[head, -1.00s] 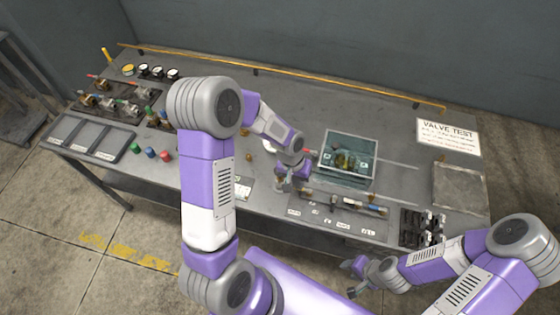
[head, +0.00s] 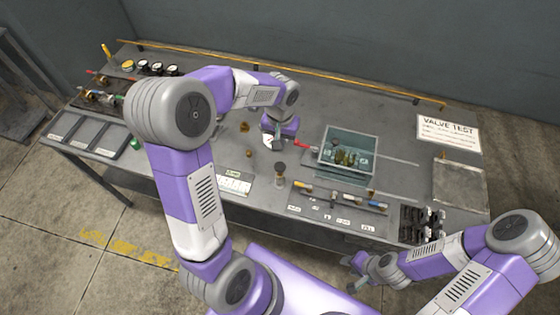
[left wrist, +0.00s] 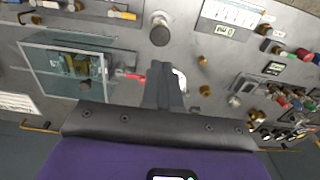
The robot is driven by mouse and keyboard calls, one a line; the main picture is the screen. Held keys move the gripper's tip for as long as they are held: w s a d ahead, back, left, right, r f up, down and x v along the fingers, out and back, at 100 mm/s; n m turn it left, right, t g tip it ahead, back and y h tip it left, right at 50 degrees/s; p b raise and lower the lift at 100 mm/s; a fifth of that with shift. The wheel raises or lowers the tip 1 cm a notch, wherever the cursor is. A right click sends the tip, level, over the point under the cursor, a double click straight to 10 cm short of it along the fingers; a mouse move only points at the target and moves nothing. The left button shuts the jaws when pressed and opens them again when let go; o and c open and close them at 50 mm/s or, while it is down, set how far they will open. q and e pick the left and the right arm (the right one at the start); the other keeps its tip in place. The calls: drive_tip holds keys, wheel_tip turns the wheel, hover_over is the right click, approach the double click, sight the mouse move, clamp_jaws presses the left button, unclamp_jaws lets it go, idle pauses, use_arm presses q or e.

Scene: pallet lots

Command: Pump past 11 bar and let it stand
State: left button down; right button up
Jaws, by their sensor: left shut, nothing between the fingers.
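An upright post with a dark round knob (head: 279,172), perhaps the pump handle, stands at the bench's middle front; its knob (left wrist: 160,32) also shows in the left wrist view. A clear-walled tank (head: 323,158) holds a brassy valve assembly (head: 346,157). A red lever (head: 304,146) sits at the tank's left side. My left gripper (head: 268,141) is shut and empty, left of the red lever and behind the knob. Its fingers (left wrist: 163,82) partly cover a white round part (left wrist: 181,80), perhaps a gauge; no reading is legible. My right gripper (head: 352,273) looks open, off the bench's front edge.
A rack of coloured fittings (head: 340,203) lies in front of the tank. A black holder (head: 420,223) stands front right, below a metal plate (head: 460,180). Trays (head: 90,133) and small gauges (head: 157,70) are at the left. A yellow rail (head: 300,77) runs along the back.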

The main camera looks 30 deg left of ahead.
sight(280, 168)
use_arm(q)
wheel_tip(280, 168, down, 12)
drive_tip(key=shift+w, duration=0.1)
drive_tip(key=shift+f, duration=0.1)
idle(0.4)
wheel_tip(280, 168, down, 4)
drive_tip(key=b, duration=0.3)
drive_tip(key=shift+r, duration=0.25)
drive_tip(key=shift+s, duration=0.2)
